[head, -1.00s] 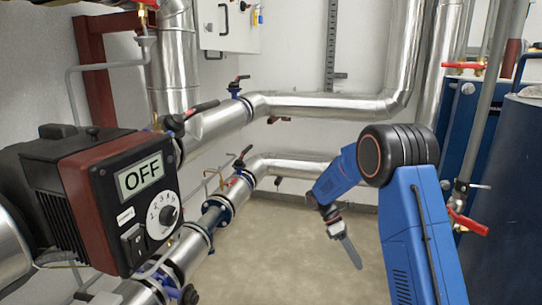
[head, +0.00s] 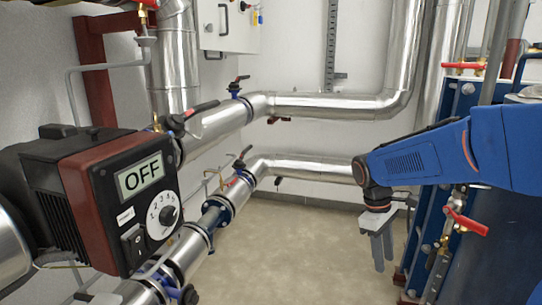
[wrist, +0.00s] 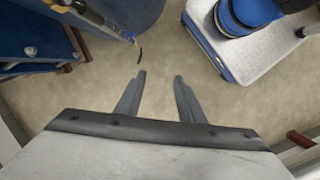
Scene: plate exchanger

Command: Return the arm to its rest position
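A pump with an OFF display (head: 142,175) stands at the left on silver pipes (head: 325,105). Red valve handles (head: 466,222) stick out at the right, close to my arm. The floor (head: 290,250) in the middle is clear.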

